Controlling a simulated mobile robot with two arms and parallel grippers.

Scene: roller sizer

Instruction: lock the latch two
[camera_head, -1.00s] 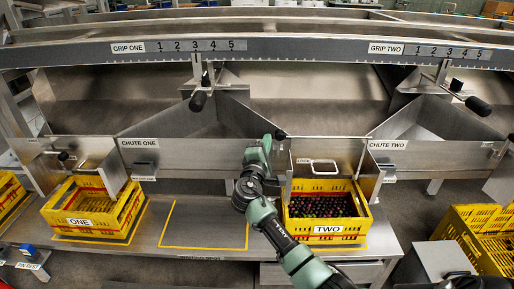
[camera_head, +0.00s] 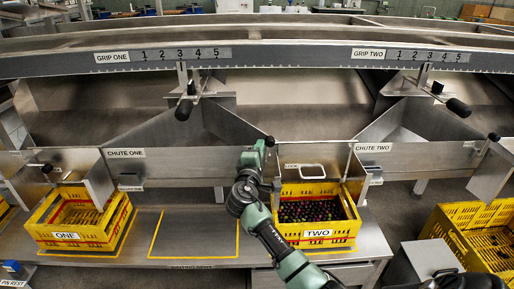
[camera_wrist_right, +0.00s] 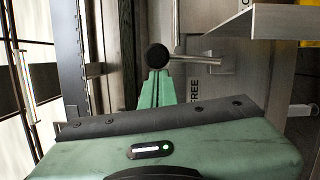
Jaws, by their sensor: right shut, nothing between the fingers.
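The latch two handle shows as a black ball knob (camera_head: 270,141) at the left edge of the gate (camera_head: 318,172) above crate two. In the right wrist view the black knob (camera_wrist_right: 158,57) sits on a metal rod that runs right to a pivot, beside a plate marked FREE (camera_wrist_right: 195,92). A LOCK label (camera_head: 291,166) is on the gate, right of the knob. My right gripper (camera_head: 262,146) is shut and empty, its green fingertips (camera_wrist_right: 157,76) right at the knob, seemingly touching or nearly so. My left gripper is out of view.
Yellow crate TWO (camera_head: 318,245) with dark fruit stands below the gate. Crate ONE (camera_head: 66,247) stands at left. A yellow-outlined bench space (camera_head: 195,235) between them is empty. A chute two wall (camera_head: 355,175) projects at right. More yellow crates (camera_head: 475,222) stand at far right.

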